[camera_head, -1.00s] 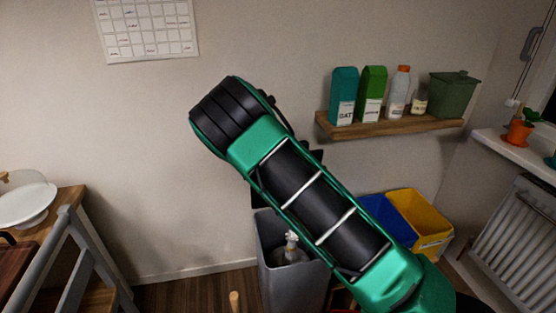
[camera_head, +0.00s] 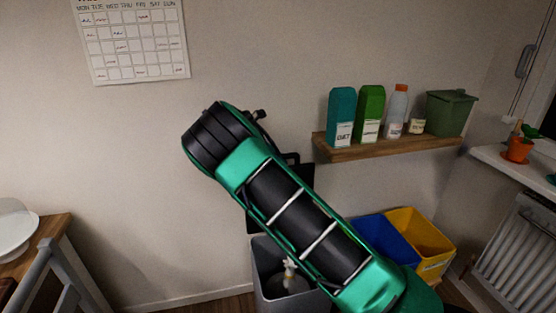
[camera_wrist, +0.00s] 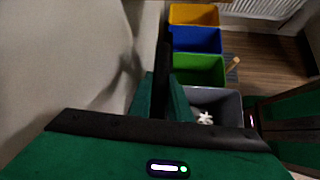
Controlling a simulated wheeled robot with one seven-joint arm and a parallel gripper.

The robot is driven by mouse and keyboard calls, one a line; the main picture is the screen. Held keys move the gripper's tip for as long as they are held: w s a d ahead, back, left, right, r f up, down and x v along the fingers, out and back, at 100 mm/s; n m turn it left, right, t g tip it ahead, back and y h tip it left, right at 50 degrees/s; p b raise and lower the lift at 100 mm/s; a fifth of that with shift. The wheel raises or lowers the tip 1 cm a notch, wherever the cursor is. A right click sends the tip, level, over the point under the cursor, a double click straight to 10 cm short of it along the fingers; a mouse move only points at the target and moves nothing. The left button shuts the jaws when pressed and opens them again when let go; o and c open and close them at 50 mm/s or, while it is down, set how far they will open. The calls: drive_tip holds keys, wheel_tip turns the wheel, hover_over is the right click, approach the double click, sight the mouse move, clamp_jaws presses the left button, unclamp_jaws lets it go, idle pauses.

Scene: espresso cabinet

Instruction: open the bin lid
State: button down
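The grey bin (camera_head: 262,275) stands by the wall, behind and below my arm in the head view. Its top is open, and a whitish item shows inside. It also shows in the wrist view (camera_wrist: 228,103). The dark bin lid (camera_head: 252,218) stands upright above the bin's rear, near the wall, partly hidden by my arm. In the wrist view the lid (camera_wrist: 163,60) is seen nearly edge-on. My gripper (camera_wrist: 160,95) has its two green fingers close on either side of the lid, seemingly pinching it. My arm hides the fingers in the head view.
Green (camera_wrist: 200,70), blue (camera_head: 385,238) and yellow (camera_head: 422,240) bins stand in a row beside the grey bin. A wall shelf (camera_head: 385,146) with cartons and bottles is above. A radiator (camera_head: 515,240) is at right. The wall is close beside my gripper.

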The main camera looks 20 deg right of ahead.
drive_tip(key=c, duration=1.6)
unclamp_jaws()
drive_tip(key=shift+w+a, duration=0.4)
drive_tip(key=shift+w, duration=0.1)
drive_tip(key=shift+c, duration=0.2)
drive_tip(key=shift+s+d, duration=0.1)
drive_tip(key=shift+d, duration=0.05)
drive_tip(key=v, duration=1)
drive_tip(key=shift+a+r, duration=0.25)
drive_tip(key=shift+s, duration=0.1)
